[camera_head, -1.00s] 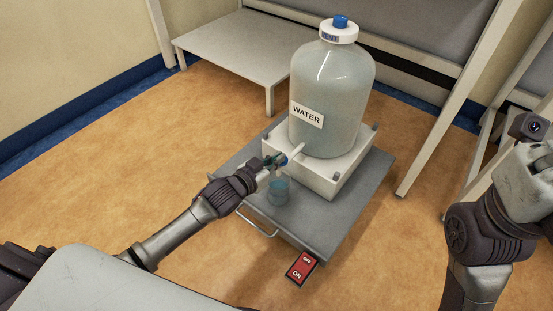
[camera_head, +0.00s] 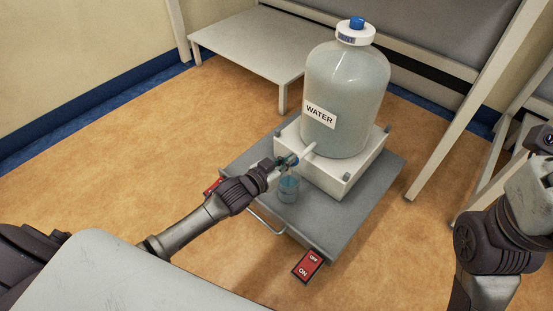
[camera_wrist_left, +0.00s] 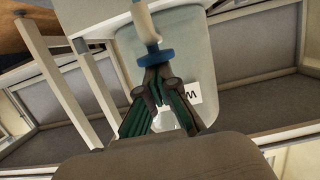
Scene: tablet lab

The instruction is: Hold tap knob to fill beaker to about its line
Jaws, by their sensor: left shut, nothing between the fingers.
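The big clear water jug (camera_head: 345,85), labelled WATER, stands on a white block (camera_head: 340,184) on the grey cart. Its tap has a blue knob (camera_wrist_left: 155,57) on a pale spout. My left gripper (camera_head: 290,161) is at the tap. In the left wrist view its fingers (camera_wrist_left: 157,72) are closed together, with the tips right at the knob; whether they touch it I cannot tell. The small clear beaker (camera_head: 288,189) stands on the cart below the tap and looks bluish. Its line and water level are too small to read. My right gripper's fingers are out of view.
The grey cart (camera_head: 330,222) has a handle at its front left. A red OFF/ON switch (camera_head: 308,266) is at its front corner, and another red piece (camera_head: 213,186) shows behind my left arm. A low white table (camera_head: 250,45) stands behind. Floor to the left is clear.

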